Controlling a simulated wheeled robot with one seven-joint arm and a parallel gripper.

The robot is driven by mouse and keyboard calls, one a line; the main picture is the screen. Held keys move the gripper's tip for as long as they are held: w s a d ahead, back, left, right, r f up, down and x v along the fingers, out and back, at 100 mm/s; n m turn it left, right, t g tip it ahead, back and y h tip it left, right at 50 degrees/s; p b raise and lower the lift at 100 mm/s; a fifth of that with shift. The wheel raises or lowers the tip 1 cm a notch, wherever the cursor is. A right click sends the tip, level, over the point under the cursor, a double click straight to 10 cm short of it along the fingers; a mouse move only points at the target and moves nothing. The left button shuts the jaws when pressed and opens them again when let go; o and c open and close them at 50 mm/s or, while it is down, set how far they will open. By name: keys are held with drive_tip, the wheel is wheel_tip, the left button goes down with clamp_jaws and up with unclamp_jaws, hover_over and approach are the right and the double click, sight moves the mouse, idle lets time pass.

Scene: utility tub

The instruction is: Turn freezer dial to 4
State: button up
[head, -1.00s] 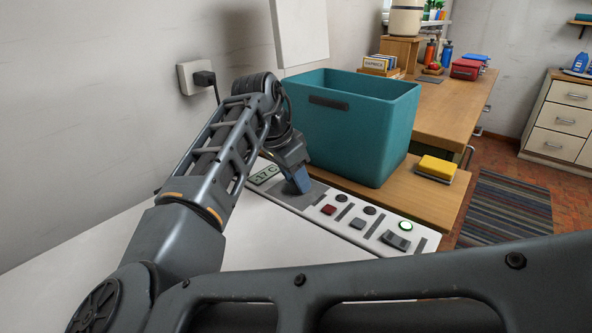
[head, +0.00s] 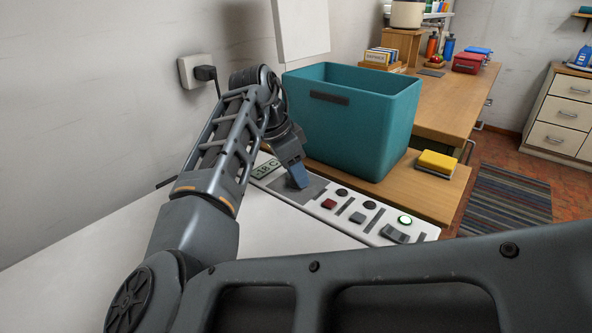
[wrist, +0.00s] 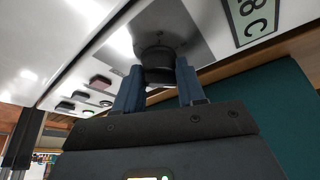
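The freezer dial (wrist: 157,66) is a dark round knob on a grey plate in the wrist view. The two blue fingers of my gripper (wrist: 159,88) stand on either side of it and appear to press against it. In the head view my gripper (head: 299,178) points down at the grey plate on the white control panel (head: 317,204) and hides the dial. A pale green display (head: 266,169) sits left of the gripper; its digits end in "8 C" in the wrist view (wrist: 250,19). The dial's number marks cannot be read.
A teal tub (head: 365,130) stands close behind the panel on a wooden bench. Red (head: 328,203) and grey switches, dark round lamps and a lit green one (head: 404,220) are right of the gripper. A yellow sponge (head: 437,162) lies on the bench.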

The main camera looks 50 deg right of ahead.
drive_tip(key=o, duration=0.4)
drive_tip(key=shift+r, duration=0.1)
drive_tip(key=v, duration=0.7)
drive_tip(key=shift+a+r, duration=0.15)
drive_tip(key=shift+r, duration=0.1)
idle(0.3)
